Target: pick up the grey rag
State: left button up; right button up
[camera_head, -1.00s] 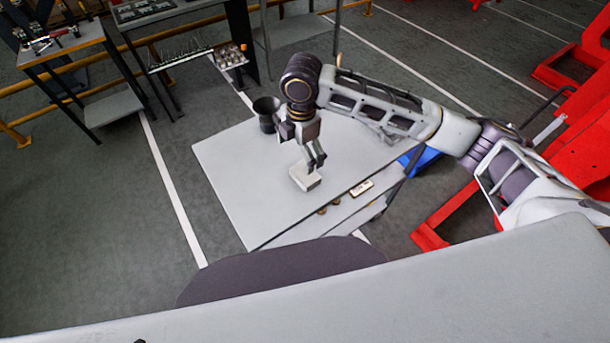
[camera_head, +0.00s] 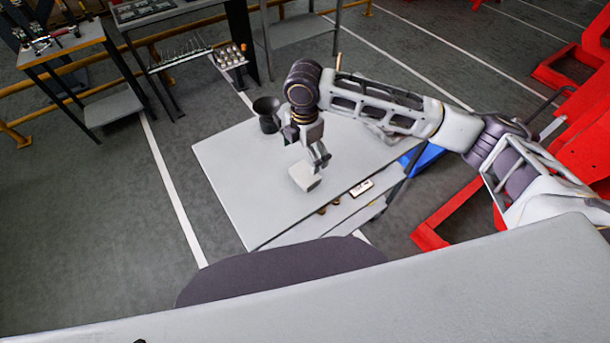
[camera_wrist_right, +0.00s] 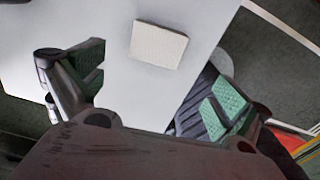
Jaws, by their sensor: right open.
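A pale grey, flat, block-shaped piece (camera_head: 304,179), which looks like the folded rag, lies on the light grey table (camera_head: 235,185). It also shows whole in the right wrist view (camera_wrist_right: 158,45), lying flat beyond the fingers. My right gripper (camera_head: 320,157) points down close above and beside it in the head view. In the wrist view the right gripper (camera_wrist_right: 163,88) has its green-padded fingers wide apart with nothing between them. A gap shows there between the fingers and the rag. My left gripper is not in view.
A dark cup-like container (camera_head: 267,114) stands at the table's back edge. A small pale-faced item (camera_head: 361,187) is near the front right edge. A grey item (camera_head: 380,132) is partly hidden behind my right arm. The table's left part is bare.

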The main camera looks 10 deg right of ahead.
aim_at(305, 173)
jog(key=shift+f, duration=2.95)
jog(key=shift+w+d+f+p, duration=0.1)
jog(key=shift+w+f+p, duration=0.1)
jog(key=shift+f, duration=0.7)
jog(key=shift+w+d+f+p, duration=0.1)
jog(key=shift+w+f+p, duration=0.1)
jog(key=shift+f, duration=1.5)
jog(key=c, duration=0.9)
